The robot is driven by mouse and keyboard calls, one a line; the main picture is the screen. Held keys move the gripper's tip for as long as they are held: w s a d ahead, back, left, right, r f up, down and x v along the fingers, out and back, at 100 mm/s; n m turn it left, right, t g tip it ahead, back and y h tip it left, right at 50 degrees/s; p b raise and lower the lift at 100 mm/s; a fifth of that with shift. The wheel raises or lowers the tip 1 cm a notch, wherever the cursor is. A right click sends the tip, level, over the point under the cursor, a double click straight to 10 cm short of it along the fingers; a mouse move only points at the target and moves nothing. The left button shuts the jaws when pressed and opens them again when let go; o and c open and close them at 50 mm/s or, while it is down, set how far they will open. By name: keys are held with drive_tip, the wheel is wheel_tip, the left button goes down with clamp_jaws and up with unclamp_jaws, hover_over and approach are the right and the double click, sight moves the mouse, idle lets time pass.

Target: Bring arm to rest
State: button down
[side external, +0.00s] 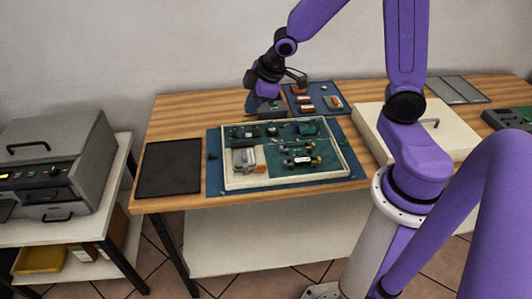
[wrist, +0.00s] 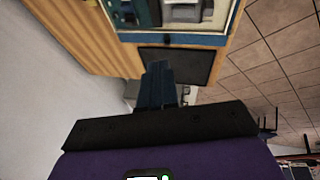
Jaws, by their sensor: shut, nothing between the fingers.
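My purple arm reaches over the back of the wooden workbench (side external: 175,115). My gripper (side external: 252,108) hangs just behind the back edge of the framed tray (side external: 228,184), above the bench. In the wrist view my gripper (wrist: 157,68) shows its dark blue fingers together, with nothing held between them. The tray holds a green board with several components and a grey block (side external: 243,160). It lies on a blue mat (side external: 213,172). Whether the fingertips touch anything is too small to tell in the side view.
A black pad (side external: 169,167) lies at the bench's left. A blue panel with orange parts (side external: 333,92) lies behind the tray. A cream box (side external: 440,145) stands to the right. A grey machine (side external: 60,150) stands on a separate table at left.

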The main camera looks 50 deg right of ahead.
drive_tip(key=s+a+r+n+g, duration=0.1)
drive_tip(key=s+a+r+g, duration=0.1)
drive_tip(key=s, duration=1.1)
drive_tip(key=s+a+r+n+g, duration=0.1)
drive_tip(key=s+a+r+g, duration=0.1)
drive_tip(key=s, duration=1.1)
drive_tip(key=shift+a+r+n+g, duration=0.2)
drive_tip(key=shift+a+n+g, duration=0.2)
drive_tip(key=shift+a, duration=0.2)
